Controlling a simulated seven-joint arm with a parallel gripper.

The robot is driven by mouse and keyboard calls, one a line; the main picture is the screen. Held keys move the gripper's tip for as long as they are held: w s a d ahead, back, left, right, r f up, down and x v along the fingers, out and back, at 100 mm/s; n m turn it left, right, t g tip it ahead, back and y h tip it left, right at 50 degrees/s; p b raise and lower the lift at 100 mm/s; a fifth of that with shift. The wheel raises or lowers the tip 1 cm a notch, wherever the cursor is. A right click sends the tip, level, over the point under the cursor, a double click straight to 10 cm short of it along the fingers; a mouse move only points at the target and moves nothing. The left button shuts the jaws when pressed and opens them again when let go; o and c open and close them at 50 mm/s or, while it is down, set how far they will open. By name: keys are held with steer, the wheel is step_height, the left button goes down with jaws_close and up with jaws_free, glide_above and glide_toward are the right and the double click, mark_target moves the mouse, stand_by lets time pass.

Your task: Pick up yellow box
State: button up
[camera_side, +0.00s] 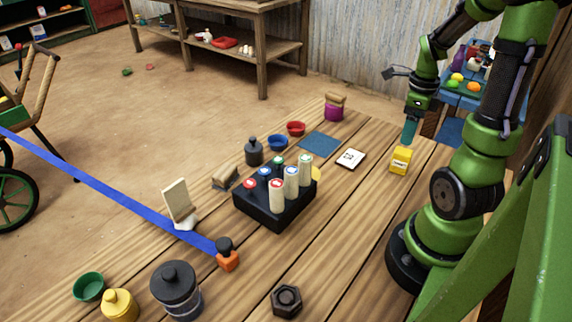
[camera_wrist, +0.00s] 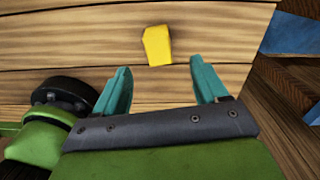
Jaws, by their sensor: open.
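The yellow box (camera_side: 401,160) stands on the wooden table near its right edge, close to my arm's base. In the wrist view the yellow box (camera_wrist: 157,45) lies beyond the fingertips, between their lines and a little left of centre. My gripper (camera_side: 409,131) has teal fingers and hangs just above the box in the side view. In the wrist view my gripper (camera_wrist: 162,80) is open, with its two fingers wide apart and nothing between them. The box appears apart from both fingers.
A white card (camera_side: 350,158) and a blue mat (camera_side: 319,144) lie left of the box. A black holder (camera_side: 272,214) with several capped cylinders stands mid-table. A purple jar (camera_side: 334,108) stands at the far edge. A blue table (camera_side: 464,100) with coloured items stands behind my arm.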

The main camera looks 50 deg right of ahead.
mark_target(401, 160)
step_height(401, 160, down, 11)
steer(key=shift+a+r, duration=0.1)
steer(key=shift+a, duration=0.05)
stand_by(0.4)
steer(key=c, duration=1.1)
